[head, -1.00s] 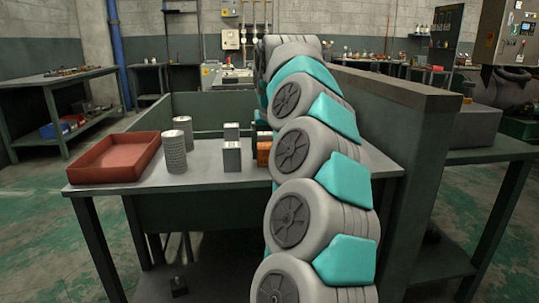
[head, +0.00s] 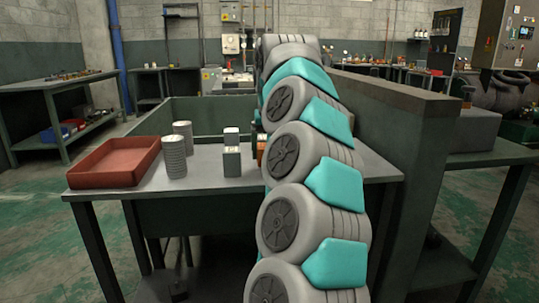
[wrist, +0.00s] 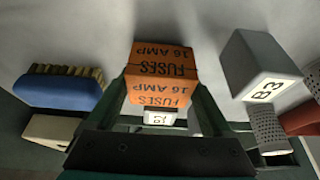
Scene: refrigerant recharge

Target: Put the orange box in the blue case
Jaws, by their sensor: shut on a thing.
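The orange box (wrist: 160,62), marked "FUSES 16 AMP", sits between the two dark fingers of my gripper (wrist: 160,92) in the wrist view. My gripper is shut on it. The lettering appears upside down from this view. My gripper is hidden there too. Whether the box touches the table I cannot tell. I make out no blue case on this table.
The grey table (head: 215,180) bears a red tray (head: 112,163), grey cylinders (head: 174,157) and grey boxes (head: 232,161). The wrist view shows a labelled grey box (wrist: 255,65) on the right and a blue brush (wrist: 58,88) on the left. A dark partition (head: 395,120) stands right of my arm.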

